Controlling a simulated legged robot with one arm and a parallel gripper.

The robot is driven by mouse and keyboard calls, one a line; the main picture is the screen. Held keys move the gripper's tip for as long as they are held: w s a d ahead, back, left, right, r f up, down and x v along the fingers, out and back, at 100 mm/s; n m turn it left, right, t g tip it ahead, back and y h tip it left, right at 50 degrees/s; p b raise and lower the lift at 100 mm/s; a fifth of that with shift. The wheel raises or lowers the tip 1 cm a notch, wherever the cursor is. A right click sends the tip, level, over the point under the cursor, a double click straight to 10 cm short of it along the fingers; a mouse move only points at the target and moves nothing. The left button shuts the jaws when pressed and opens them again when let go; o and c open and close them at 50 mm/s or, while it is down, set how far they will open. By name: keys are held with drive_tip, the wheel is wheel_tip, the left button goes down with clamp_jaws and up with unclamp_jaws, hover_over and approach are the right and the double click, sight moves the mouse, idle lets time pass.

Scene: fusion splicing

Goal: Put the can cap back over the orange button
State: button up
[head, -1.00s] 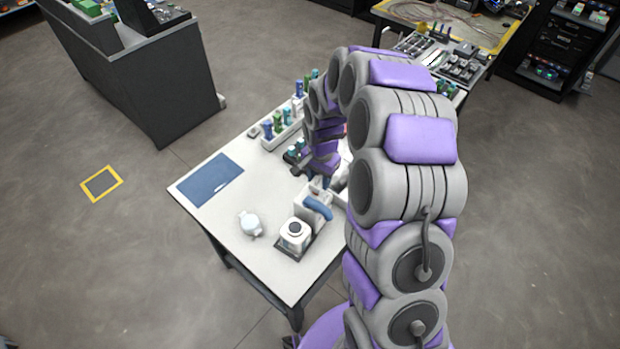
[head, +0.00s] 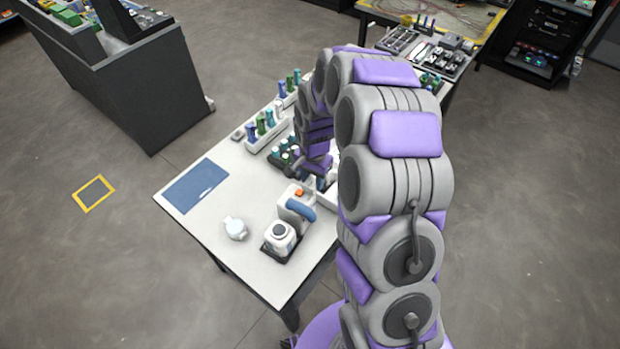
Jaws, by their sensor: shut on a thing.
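A white can with a blue handle (head: 300,207) stands on the near part of the white table. Its orange button (head: 299,192) is on top and uncovered. My gripper (head: 318,169) is just behind and to the right of the can, a little above the tabletop, and is apart from the button. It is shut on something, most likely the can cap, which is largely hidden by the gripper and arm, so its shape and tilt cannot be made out.
A white square bottle with a dark round top (head: 280,238) stands in front of the can. A small white round object (head: 235,229) lies to its left. A blue mat (head: 197,186) lies at the left. Racks of coloured bottles (head: 266,130) stand behind. The table front is clear.

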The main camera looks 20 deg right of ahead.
sight(298, 190)
drive_tip(key=shift+a, duration=3.15)
drive_tip(key=shift+d, duration=0.9)
drive_tip(key=shift+a, duration=0.85)
drive_tip(key=shift+d+f, duration=0.15)
drive_tip(key=shift+d, duration=1)
drive_tip(key=shift+f, duration=0.1)
drive_tip(key=shift+a+f, duration=0.1)
drive_tip(key=shift+a, duration=0.25)
drive_tip(key=shift+d, duration=0.1)
